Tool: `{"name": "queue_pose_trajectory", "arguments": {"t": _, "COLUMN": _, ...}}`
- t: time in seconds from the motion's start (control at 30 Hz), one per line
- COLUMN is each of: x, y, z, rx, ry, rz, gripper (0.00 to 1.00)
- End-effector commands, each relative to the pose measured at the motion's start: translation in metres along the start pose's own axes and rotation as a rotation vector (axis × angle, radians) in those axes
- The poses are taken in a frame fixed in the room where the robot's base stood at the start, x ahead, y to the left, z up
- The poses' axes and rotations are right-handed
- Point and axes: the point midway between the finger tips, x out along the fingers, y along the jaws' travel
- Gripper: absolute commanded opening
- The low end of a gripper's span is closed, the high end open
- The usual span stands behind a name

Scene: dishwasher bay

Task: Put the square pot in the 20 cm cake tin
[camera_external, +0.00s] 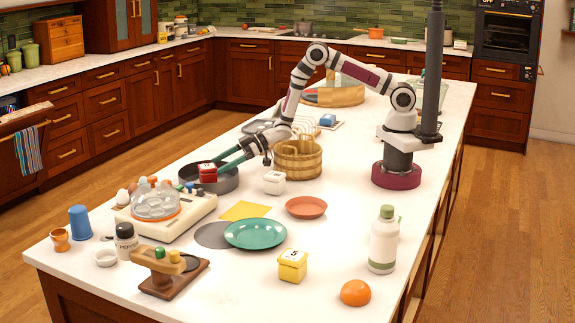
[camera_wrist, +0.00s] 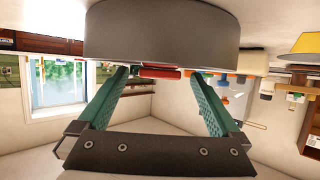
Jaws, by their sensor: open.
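The red square pot (camera_external: 208,173) sits within the outline of the dark grey round cake tin (camera_external: 222,185), and its upper part shows above the rim. In the wrist view, which is upside down, the tin (camera_wrist: 165,35) fills the top and a strip of the red pot (camera_wrist: 160,72) shows past its rim, between the fingers. My gripper (camera_external: 214,168) is open, reaching in from the right at a low slant, with its green fingertips close to the pot. The wrist view shows the fingers (camera_wrist: 162,82) spread wide. I cannot tell whether they touch the pot. The pot's base is hidden.
A white square pot (camera_external: 274,183) and a wooden basket (camera_external: 298,162) stand right of the tin. An egg cooker (camera_external: 155,204) on a pale base stands in front left. A teal plate (camera_external: 255,234), a terracotta dish (camera_external: 306,208) and a yellow pot (camera_external: 292,267) lie nearer the front.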

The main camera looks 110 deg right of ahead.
Motion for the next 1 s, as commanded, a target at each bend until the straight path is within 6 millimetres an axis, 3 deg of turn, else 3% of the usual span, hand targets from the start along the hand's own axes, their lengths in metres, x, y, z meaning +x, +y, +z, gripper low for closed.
{"name": "queue_pose_trajectory", "arguments": {"t": 0.03, "x": -0.004, "y": 0.0, "z": -0.017, "rx": -0.005, "ry": 0.009, "rz": 0.0, "gripper": 1.0}}
{"name": "queue_pose_trajectory", "arguments": {"t": 0.2, "x": -0.017, "y": 0.0, "z": -0.05, "rx": -0.005, "ry": 0.008, "rz": 0.0, "gripper": 1.0}}
{"name": "queue_pose_trajectory", "arguments": {"t": 0.53, "x": -0.027, "y": -0.002, "z": -0.07, "rx": 0.002, "ry": -0.019, "rz": 0.019, "gripper": 1.0}}
{"name": "queue_pose_trajectory", "arguments": {"t": 0.63, "x": -0.056, "y": -0.011, "z": -0.091, "rx": 0.038, "ry": -0.142, "rz": 0.104, "gripper": 1.0}}
{"name": "queue_pose_trajectory", "arguments": {"t": 0.67, "x": -0.072, "y": -0.018, "z": -0.096, "rx": 0.06, "ry": -0.202, "rz": 0.138, "gripper": 1.0}}
{"name": "queue_pose_trajectory", "arguments": {"t": 0.77, "x": -0.152, "y": -0.055, "z": -0.096, "rx": 0.159, "ry": -0.441, "rz": 0.233, "gripper": 1.0}}
{"name": "queue_pose_trajectory", "arguments": {"t": 0.9, "x": -0.298, "y": -0.132, "z": -0.057, "rx": 0.332, "ry": -0.808, "rz": 0.255, "gripper": 1.0}}
{"name": "queue_pose_trajectory", "arguments": {"t": 1.0, "x": -0.381, "y": -0.178, "z": -0.027, "rx": 0.426, "ry": -1.016, "rz": 0.211, "gripper": 1.0}}
